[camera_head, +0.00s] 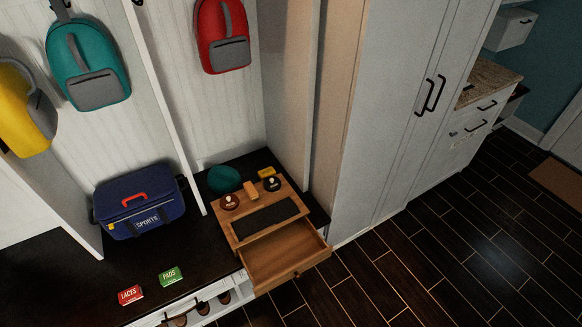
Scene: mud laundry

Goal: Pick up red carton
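The red carton (130,295), a small box with white lettering that reads LACES, lies on the dark bench top (75,285) at the lower left of the head view. A green carton (171,276) marked PADS lies to its right, a short gap apart. Nothing covers the red carton. Neither of my grippers shows in the head view, so I cannot see where they are or whether they are open.
A blue sports bag (139,203) stands behind the cartons. To the right is a wooden organizer with an open, empty-looking drawer (283,259). Shoes (200,309) sit in the white shelf below the bench. The bench around the red carton is clear. Dark floor (420,265) lies open at right.

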